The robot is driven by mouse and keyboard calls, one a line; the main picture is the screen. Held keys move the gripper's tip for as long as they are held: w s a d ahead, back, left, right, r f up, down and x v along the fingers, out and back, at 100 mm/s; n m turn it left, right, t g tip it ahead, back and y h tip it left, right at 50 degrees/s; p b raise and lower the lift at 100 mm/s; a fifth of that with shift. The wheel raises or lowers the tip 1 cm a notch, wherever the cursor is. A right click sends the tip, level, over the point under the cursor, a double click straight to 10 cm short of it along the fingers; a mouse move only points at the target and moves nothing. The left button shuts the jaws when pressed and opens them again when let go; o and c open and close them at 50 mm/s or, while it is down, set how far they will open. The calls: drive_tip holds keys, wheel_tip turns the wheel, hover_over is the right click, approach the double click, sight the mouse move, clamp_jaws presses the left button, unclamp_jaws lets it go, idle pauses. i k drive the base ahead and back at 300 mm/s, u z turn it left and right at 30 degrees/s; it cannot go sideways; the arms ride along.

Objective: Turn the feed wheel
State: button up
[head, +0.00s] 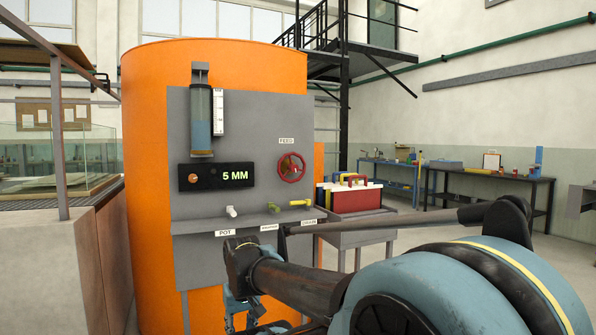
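The feed wheel (282,168) is a small red handwheel with spokes on the right side of the grey panel (262,115), below a label reading FEED. The panel is fixed to a large orange tank (215,60). My arm reaches in from the lower right, in front of the panel's lower part. What shows of my gripper (241,308) is low in the picture, below and left of the wheel and apart from it. Its fingers are partly hidden and too small to read. The wheel is in clear sight.
A display (217,177) reads 5 MM, under a clear cylinder (201,118) with a scale. White, green and yellow fittings (300,202) stick out above the panel's ledge. A cart with a red box (350,199) stands right of the tank. A glass flume (40,180) is at left.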

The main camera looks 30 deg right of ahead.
sight(292, 168)
drive_tip(key=k, duration=0.85)
drive_tip(key=u, duration=0.4)
drive_tip(key=i, duration=1.5)
drive_tip(key=z, duration=0.4)
